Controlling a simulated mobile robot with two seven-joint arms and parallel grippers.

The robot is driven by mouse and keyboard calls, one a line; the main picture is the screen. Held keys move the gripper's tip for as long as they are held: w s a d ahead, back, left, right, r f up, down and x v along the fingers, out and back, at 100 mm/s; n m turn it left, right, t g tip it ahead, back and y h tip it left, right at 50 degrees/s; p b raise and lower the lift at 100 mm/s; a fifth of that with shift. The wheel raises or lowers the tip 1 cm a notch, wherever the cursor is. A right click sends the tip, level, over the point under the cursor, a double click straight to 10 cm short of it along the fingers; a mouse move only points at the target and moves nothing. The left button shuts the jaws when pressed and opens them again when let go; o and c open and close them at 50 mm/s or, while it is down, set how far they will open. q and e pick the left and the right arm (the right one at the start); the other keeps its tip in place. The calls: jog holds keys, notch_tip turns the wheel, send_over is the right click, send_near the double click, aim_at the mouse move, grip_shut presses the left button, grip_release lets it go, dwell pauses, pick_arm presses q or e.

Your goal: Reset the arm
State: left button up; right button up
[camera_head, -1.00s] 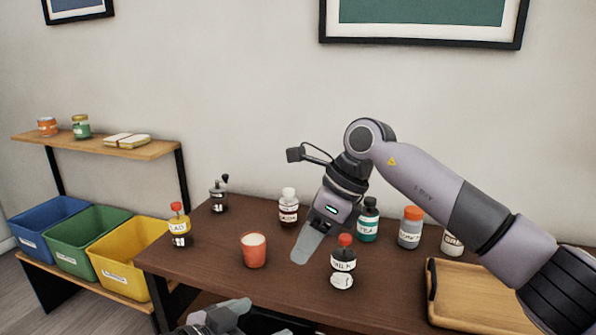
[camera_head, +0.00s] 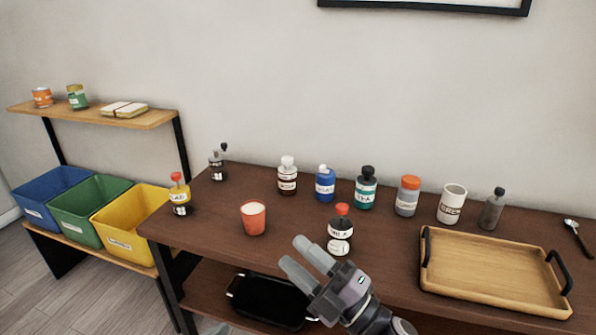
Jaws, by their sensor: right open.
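My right gripper (camera_head: 291,252) is at the bottom middle of the head view, in front of the table's front edge in the picture. Its two grey fingers point up and left with a gap between them, and nothing is held. The rest of my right arm runs out of the bottom of the view. A small grey piece at the bottom edge appears to be the tip of my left gripper (camera_head: 222,328); its jaws cannot be made out. A red-capped dark bottle (camera_head: 340,232) stands just behind the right gripper in the picture, apart from it.
The brown table (camera_head: 300,222) bears a red cup (camera_head: 253,218), a yellow bottle (camera_head: 180,198), several bottles along the back and a wooden tray (camera_head: 495,270). A black tray (camera_head: 268,303) lies on the shelf below. Blue, green and yellow bins (camera_head: 130,235) stand left.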

jog(key=s+d+f+m+h+p, duration=0.1)
jog(key=s+d+f+m+h, duration=0.4)
jog(key=d+f+m+h, duration=0.35)
jog(key=s+d+f+m+h, duration=0.5)
jog(key=d+f+m+h, duration=0.15)
jog(key=f+m, duration=0.4)
pick_arm(q)
jog(key=s+a+f+n+g+y, duration=0.1)
jog(key=s+a+f+n+y, duration=0.1)
jog(key=s+a+f+y, duration=0.3)
jog(key=s+a+f, duration=0.4)
jog(key=s, duration=0.3)
jog(key=shift+s+a+f+p, duration=0.15)
jog(key=shift+a+f+p, duration=0.2)
jog(key=shift+a+p, duration=0.05)
pick_arm(e)
jog(key=s+d+f+m+g, duration=0.3)
jog(key=s+d+f, duration=0.1)
jog(key=s, duration=0.5)
jog(key=shift+d+f+m+h, duration=0.3)
jog(key=shift+d+f+m, duration=0.1)
jog(key=shift+f, duration=0.4)
